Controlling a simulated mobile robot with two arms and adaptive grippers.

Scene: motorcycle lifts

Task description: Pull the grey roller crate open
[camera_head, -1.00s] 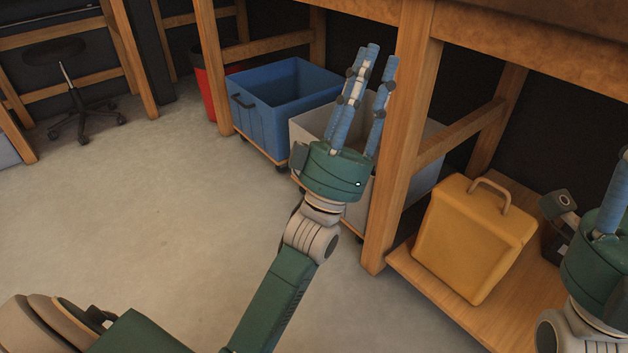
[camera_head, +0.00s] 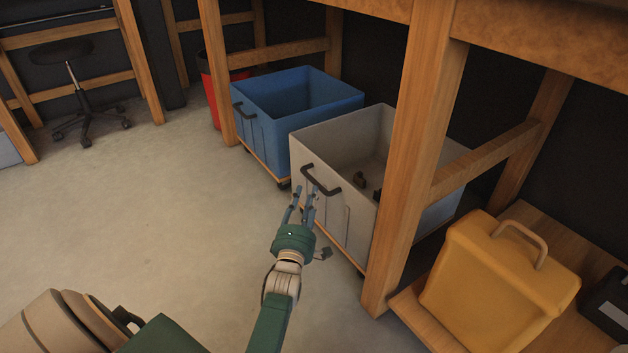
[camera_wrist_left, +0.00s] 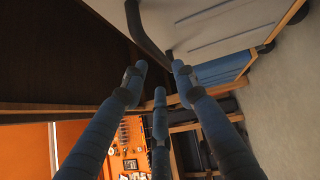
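The grey roller crate (camera_head: 333,196) stands under the workbench, partly behind a wooden post, with its open top showing a few small dark items inside. Its dark handle (camera_head: 321,181) is on the front wall; the handle also shows at the top of the left wrist view (camera_wrist_left: 147,36). My left gripper (camera_head: 304,197) is in front of the crate, just below the handle in the head view. Its fingers (camera_wrist_left: 159,75) are spread and empty, pointing towards the handle, and I see no grip on it. My right gripper is out of view.
A blue crate (camera_head: 262,137) stands to the left of the grey one, with a red bin (camera_head: 213,93) behind. A wooden post (camera_head: 413,170) and a yellow case (camera_head: 497,278) are on the right. The floor (camera_head: 150,210) in front is clear.

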